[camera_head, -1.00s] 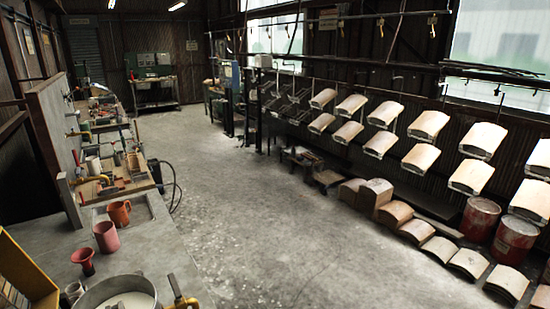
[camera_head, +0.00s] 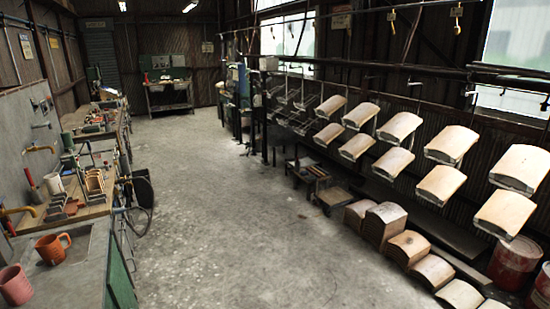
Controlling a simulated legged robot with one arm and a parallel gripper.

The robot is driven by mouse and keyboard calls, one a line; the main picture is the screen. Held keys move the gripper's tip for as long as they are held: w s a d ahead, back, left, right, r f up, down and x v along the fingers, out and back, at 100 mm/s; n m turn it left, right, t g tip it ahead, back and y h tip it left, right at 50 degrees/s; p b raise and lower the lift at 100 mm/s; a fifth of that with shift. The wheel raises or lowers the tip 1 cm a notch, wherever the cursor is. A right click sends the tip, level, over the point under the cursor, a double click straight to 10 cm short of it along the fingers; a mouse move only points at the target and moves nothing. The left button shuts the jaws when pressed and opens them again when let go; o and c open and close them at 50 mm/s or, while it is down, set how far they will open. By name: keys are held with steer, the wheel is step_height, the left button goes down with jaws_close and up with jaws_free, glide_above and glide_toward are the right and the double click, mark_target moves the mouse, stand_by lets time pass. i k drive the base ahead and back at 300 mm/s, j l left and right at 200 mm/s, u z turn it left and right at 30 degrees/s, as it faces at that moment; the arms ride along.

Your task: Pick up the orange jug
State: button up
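The orange jug (camera_head: 51,249) stands upright at the lower left, with its handle on the right side. It is on the grey counter (camera_head: 88,268), close to a sunken sink area. A pinkish-red cup (camera_head: 15,286) stands nearer to me and to its left, partly cut by the picture's left edge. My gripper is not in view.
A workbench (camera_head: 85,212) with tools and small boxes lies beyond the counter along the left wall. Hanging racks of curved tiles (camera_head: 440,183) and red drums (camera_head: 514,262) line the right side. The concrete floor (camera_head: 215,215) in the middle is clear.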

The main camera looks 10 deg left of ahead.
mark_target(49, 248)
steer(key=i+j+u, duration=0.2)
steer(key=i+u, duration=0.65)
steer(key=i, duration=0.3)
steer(key=i+l+u, duration=0.25)
steer(key=i+u, duration=0.35)
steer(key=i, duration=0.35)
steer(key=i+l+u, duration=0.15)
steer(key=i, duration=0.3)
steer(key=i+l+u, duration=0.15)
steer(key=i, duration=0.3)
steer(key=i+l+u, duration=0.2)
steer(key=i, duration=0.3)
steer(key=i+l+u, duration=0.2)
steer(key=i+u, duration=0.25)
steer(key=i+l+u, duration=0.75)
steer(key=l+u, duration=0.15)
